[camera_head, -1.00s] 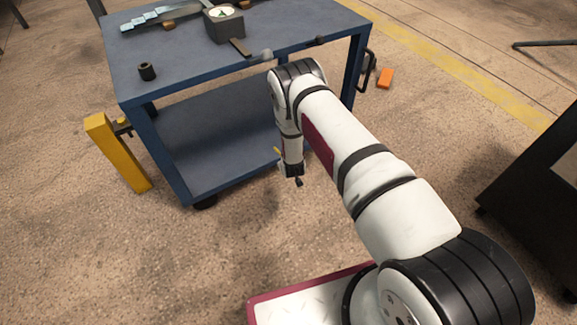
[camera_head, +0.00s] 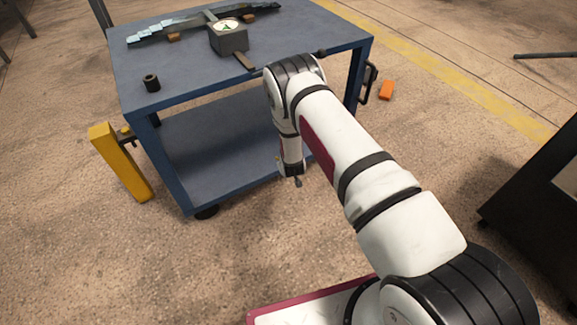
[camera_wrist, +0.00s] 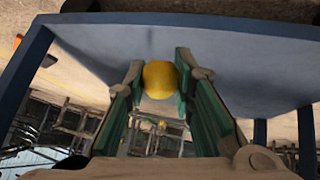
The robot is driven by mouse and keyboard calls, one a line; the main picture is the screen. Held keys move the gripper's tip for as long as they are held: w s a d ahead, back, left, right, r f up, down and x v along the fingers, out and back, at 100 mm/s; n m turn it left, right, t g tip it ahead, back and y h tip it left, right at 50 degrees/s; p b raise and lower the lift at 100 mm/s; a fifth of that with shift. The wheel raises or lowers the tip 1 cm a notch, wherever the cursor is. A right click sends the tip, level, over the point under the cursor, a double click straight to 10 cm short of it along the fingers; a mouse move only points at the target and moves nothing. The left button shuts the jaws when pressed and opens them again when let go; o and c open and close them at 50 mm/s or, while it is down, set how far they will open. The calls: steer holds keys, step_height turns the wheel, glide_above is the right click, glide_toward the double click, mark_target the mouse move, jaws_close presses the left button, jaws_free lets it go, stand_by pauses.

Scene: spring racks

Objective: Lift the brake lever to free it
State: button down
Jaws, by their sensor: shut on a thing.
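The brake lever shows as a round yellow knob (camera_wrist: 160,80) in the wrist view. My gripper (camera_wrist: 160,72) has its green-lined fingers on both sides of the knob, shut on it. The rest of the lever is hidden. In the head view my gripper (camera_head: 291,172) points down at the front of the blue cart (camera_head: 245,193), low by its lower shelf. My arm hides most of the knob there.
On the cart top stand a grey box with a dial (camera_head: 229,38), a long spring-like strip (camera_head: 165,30) and a small dark cylinder (camera_head: 152,82). A yellow post (camera_head: 120,165) stands left. An orange block (camera_head: 386,90) lies right. A dark cabinet (camera_head: 530,190) is far right.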

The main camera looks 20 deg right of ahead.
steer(key=shift+w+r, duration=0.3)
steer(key=shift+w, duration=0.1)
steer(key=c, duration=1.5)
jaws_free()
steer(key=shift+o, duration=0.8)
steer(key=shift+s+f, duration=0.15)
steer(key=v, duration=1.2)
steer(key=shift+s+f, duration=0.1)
